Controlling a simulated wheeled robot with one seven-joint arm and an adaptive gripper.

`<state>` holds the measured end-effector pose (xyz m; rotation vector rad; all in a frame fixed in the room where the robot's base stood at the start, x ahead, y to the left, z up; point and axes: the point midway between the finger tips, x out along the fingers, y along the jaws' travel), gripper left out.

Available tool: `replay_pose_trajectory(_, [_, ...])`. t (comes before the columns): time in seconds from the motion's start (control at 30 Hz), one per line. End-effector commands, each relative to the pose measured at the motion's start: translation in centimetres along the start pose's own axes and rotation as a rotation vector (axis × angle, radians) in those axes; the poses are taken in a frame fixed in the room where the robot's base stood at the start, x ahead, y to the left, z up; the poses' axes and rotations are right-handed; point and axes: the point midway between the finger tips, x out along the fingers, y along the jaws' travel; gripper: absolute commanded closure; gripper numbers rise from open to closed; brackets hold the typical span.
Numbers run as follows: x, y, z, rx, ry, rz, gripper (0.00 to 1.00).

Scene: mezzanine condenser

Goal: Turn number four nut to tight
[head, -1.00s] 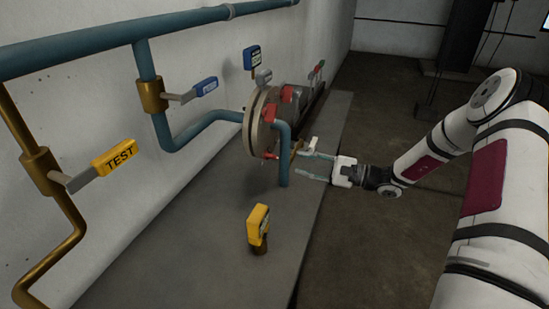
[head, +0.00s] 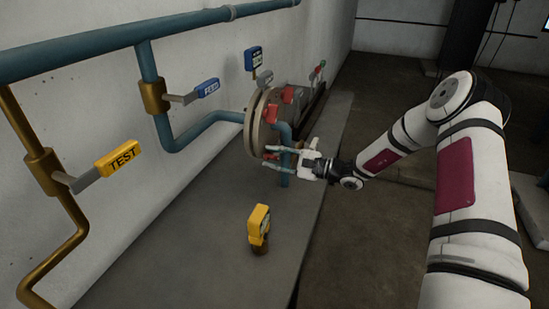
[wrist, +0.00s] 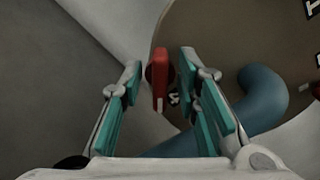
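The round condenser cover (head: 256,135) carries several red nuts around its rim. One red nut (wrist: 160,78) with a flat upright tab shows in the wrist view, beside a white mark that looks like a 4, partly hidden. My gripper (head: 270,156) is at the lower part of the cover in the head view. In the wrist view my gripper (wrist: 160,72) is open, with one teal finger on each side of the red tab. Gaps show on both sides, so the fingers do not touch it. How deep they reach around it is hard to tell.
A teal pipe (wrist: 262,97) bends close to the right finger. A yellow-tagged valve (head: 258,226) stands on the grey plinth (head: 200,230). Blue FEED (head: 207,88) and yellow TEST (head: 118,157) handles are on pipes at the left. Open floor lies right of the plinth.

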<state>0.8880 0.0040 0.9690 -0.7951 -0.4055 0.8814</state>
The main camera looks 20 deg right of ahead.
Motion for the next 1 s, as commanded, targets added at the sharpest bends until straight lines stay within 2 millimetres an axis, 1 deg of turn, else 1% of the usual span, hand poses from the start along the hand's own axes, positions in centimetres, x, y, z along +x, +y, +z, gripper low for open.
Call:
replay_pose_trajectory(0.03, [-0.02,0.00,0.00,0.000,0.000,0.000,0.85])
replay_pose_trajectory(0.1, [-0.03,0.00,0.00,0.000,0.000,0.000,1.00])
replay_pose_trajectory(0.37, [-0.04,0.01,0.00,0.003,0.000,0.001,1.00])
replay_pose_trajectory(0.57, [-0.06,0.01,0.00,0.046,0.000,0.001,1.00])
replay_pose_trajectory(0.77, [-0.08,0.00,0.00,0.162,0.000,0.001,1.00])
replay_pose_trajectory(1.0, [-0.10,-0.03,-0.03,0.374,0.001,0.001,1.00])
